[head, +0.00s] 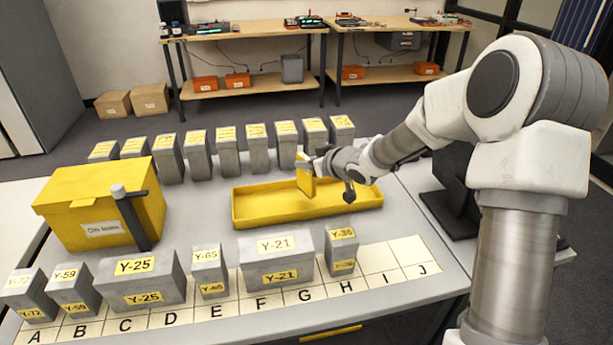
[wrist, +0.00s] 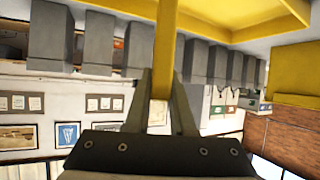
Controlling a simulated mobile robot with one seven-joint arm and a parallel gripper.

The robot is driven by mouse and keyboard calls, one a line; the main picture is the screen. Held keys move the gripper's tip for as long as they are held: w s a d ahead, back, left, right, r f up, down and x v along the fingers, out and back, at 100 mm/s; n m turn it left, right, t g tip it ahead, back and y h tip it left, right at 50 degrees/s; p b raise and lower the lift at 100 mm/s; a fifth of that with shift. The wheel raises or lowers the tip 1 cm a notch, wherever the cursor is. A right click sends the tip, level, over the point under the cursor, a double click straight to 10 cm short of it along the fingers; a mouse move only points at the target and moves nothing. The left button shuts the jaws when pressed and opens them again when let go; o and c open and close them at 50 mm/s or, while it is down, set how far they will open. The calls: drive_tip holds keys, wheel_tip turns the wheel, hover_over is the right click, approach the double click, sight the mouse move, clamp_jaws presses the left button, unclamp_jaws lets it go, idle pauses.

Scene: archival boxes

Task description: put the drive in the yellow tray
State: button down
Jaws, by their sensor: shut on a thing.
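My gripper (head: 309,163) is shut on a flat yellow slab, the drive (head: 305,182), held upright on its narrow edge. In the wrist view, the drive (wrist: 166,50) stands between the two grey fingers (wrist: 160,97). The long, shallow yellow tray (head: 255,222) lies in the middle of the table, and part of it shows at the top of the wrist view (wrist: 225,30). The drive appears over the tray, near its middle. I cannot tell whether its lower edge touches the tray floor. No other thing shows in the tray.
A yellow lidded box (head: 90,205) with a dark handle stands left of the tray. Grey boxes line the back (head: 199,160). Labelled grey boxes, such as Y-21 (head: 278,258), stand in front on a lettered strip. Spaces I and J (head: 400,262) are free.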

drive_tip(key=shift+f+b, duration=0.4)
drive_tip(key=shift+f, duration=0.9)
drive_tip(key=shift+f, duration=0.15)
drive_tip(key=c, duration=0.8)
unclamp_jaws()
drive_tip(key=shift+o, duration=0.2)
drive_tip(key=shift+r, duration=0.2)
drive_tip(key=p+v, duration=0.4)
drive_tip(key=v, duration=0.8)
